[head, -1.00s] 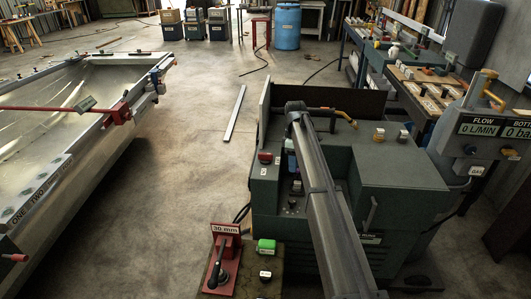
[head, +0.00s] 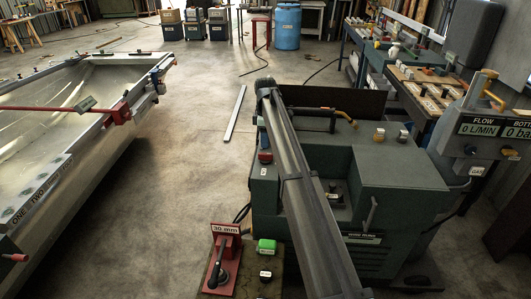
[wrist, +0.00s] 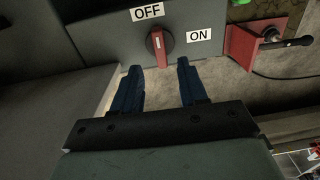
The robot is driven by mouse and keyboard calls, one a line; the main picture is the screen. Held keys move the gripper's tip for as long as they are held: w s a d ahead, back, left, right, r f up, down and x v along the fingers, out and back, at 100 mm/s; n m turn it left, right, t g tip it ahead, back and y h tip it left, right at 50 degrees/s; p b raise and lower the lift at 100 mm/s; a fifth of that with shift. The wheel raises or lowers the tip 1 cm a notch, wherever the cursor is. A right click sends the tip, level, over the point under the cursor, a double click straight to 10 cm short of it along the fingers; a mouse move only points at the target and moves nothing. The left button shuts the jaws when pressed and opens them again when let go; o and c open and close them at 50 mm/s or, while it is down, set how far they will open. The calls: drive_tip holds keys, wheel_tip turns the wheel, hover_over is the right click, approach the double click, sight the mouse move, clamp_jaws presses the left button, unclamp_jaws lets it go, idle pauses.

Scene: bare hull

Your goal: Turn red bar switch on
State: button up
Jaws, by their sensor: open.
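The red bar switch (wrist: 160,46) is in the upper middle of the wrist view, on a grey panel. Its bar stands nearly upright in the picture, with its upper end toward the OFF label (wrist: 148,13). The ON label (wrist: 199,35) is to its right. My gripper (wrist: 159,68) is open, with two blue fingers apart and nothing between them. The fingertips lie just below the switch in the picture, one to each side; I see no contact. In the head view my arm reaches over the green machine (head: 402,170), and I cannot clearly make out the fingers or this switch.
A red bracket with a black lever (wrist: 262,44) is to the right of the switch in the wrist view. In the head view, a red 30 mm stand (head: 222,262) and a green button (head: 266,246) are in front. A tank (head: 60,180) stands left, with clear floor between.

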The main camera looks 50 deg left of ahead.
sight(266, 157)
wheel_tip(266, 157, down, 7)
drive_tip(key=shift+r, duration=0.15)
drive_tip(key=shift+c, duration=0.3)
clamp_jaws()
idle(0.3)
